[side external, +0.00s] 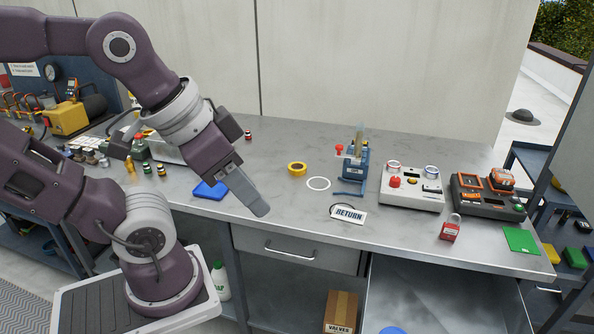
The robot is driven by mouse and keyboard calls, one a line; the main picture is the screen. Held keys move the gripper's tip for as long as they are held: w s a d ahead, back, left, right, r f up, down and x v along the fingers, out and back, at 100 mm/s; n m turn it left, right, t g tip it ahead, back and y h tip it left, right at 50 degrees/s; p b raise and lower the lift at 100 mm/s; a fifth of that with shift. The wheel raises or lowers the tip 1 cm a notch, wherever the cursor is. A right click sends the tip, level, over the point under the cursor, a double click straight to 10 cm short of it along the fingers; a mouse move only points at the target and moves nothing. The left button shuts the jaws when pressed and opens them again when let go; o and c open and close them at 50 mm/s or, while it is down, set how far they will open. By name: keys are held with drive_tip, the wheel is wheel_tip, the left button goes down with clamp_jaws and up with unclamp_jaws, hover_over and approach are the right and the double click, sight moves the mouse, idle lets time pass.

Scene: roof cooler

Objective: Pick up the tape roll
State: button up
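Nothing shows held at the tips.
A white ring (318,184) lies right of the tape roll, with a blue tool stand (354,165) beyond it. A RETURN tag (348,215) lies in front. A blue pad (209,190) is left of my gripper. Two device boxes (411,193) (484,206) stand right.

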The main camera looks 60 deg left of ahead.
drive_tip(key=o, duration=0.9)
drive_tip(key=w+a+r+m+t+y, duration=0.1)
drive_tip(key=w+a+m+y, duration=0.15)
drive_tip(key=w+a, duration=0.45)
drive_tip(key=w+a+m+t+y, duration=0.1)
drive_tip(key=w+a+m, duration=0.3)
drive_tip(key=w, duration=0.5)
drive_tip(key=w+a+f+m+t+y, duration=0.1)
drive_tip(key=w+a+f+m, duration=0.1)
drive_tip(key=w+a, duration=0.45)
drive_tip(key=w+a+f+m+t+y, duration=0.1)
drive_tip(key=w+a+m+y, duration=0.15)
drive_tip(key=a, duration=0.65)
drive_tip(key=w+a+f+m+t, duration=0.2)
drive_tip(key=a+f+m, duration=1.2)
drive_tip(key=m+t+h, duration=0.1)
drive_tip(key=m+h, duration=0.2)
drive_tip(key=m, duration=0.5)
approach(302, 167)
drive_tip(key=shift+s+a+r, duration=0.25)
drive_tip(key=shift+s+r, duration=0.05)
drive_tip(key=shift+s, duration=0.4)
drive_tip(key=shift+w+f+h, duration=0.15)
drive_tip(key=shift+f+h, duration=0.2)
drive_tip(key=shift+h, duration=0.05)
drive_tip(key=x, duration=0.6)
drive_tip(key=shift+w+r, duration=0.15)
drive_tip(key=shift+w, duration=0.15)
